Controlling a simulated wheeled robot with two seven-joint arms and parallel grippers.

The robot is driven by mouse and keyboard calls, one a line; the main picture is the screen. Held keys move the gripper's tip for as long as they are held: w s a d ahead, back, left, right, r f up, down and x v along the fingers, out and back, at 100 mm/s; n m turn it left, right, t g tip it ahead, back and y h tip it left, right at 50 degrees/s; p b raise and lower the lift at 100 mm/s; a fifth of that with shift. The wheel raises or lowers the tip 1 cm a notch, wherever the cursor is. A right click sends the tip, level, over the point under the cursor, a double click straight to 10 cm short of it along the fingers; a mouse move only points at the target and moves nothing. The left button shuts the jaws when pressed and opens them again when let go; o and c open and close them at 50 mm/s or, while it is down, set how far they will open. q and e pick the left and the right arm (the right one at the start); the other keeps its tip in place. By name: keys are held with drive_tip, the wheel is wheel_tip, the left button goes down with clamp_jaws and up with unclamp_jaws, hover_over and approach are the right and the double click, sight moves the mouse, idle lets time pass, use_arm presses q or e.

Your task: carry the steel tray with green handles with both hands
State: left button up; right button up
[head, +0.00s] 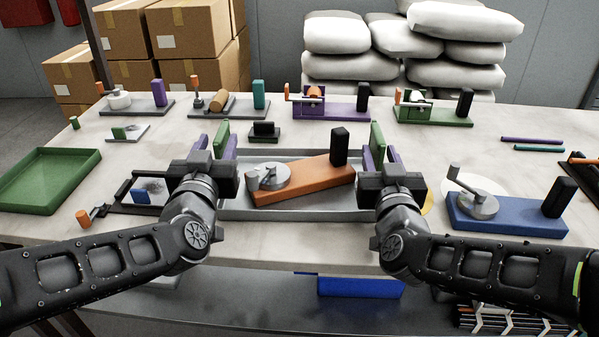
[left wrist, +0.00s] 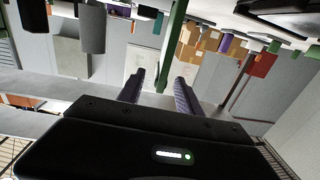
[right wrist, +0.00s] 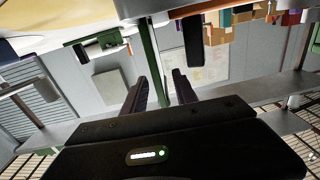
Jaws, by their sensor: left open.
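The steel tray (head: 300,214) lies on the table in front of me, with an orange fixture (head: 305,181) carrying a grey disc and a black block in it. Its left green handle (head: 221,137) stands up between the purple fingers of my left gripper (head: 215,145), which is open. Its right green handle (head: 377,138) stands between the fingers of my right gripper (head: 381,156), also open. The wrist views show a green bar between the spread fingers, in the left (left wrist: 172,45) and the right (right wrist: 151,60). My grippers hide the tray's ends.
A green tray (head: 50,180) lies at the left, and a blue fixture (head: 505,215) is close to the right of my right gripper. A black frame (head: 125,195) and a small orange-handled part (head: 88,215) are by my left gripper. Several fixtures line the back.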

sight(222, 128)
use_arm(q)
drive_tip(key=w, duration=0.5)
drive_tip(key=shift+w, duration=0.1)
use_arm(e)
drive_tip(key=w, duration=0.5)
drive_tip(key=shift+w, duration=0.1)
use_arm(q)
drive_tip(key=shift+c, duration=0.3)
use_arm(e)
drive_tip(key=shift+c, duration=0.3)
use_arm(q)
drive_tip(key=c, duration=0.6)
use_arm(e)
drive_tip(key=c, duration=0.6)
use_arm(q)
clamp_jaws()
use_arm(e)
clamp_jaws()
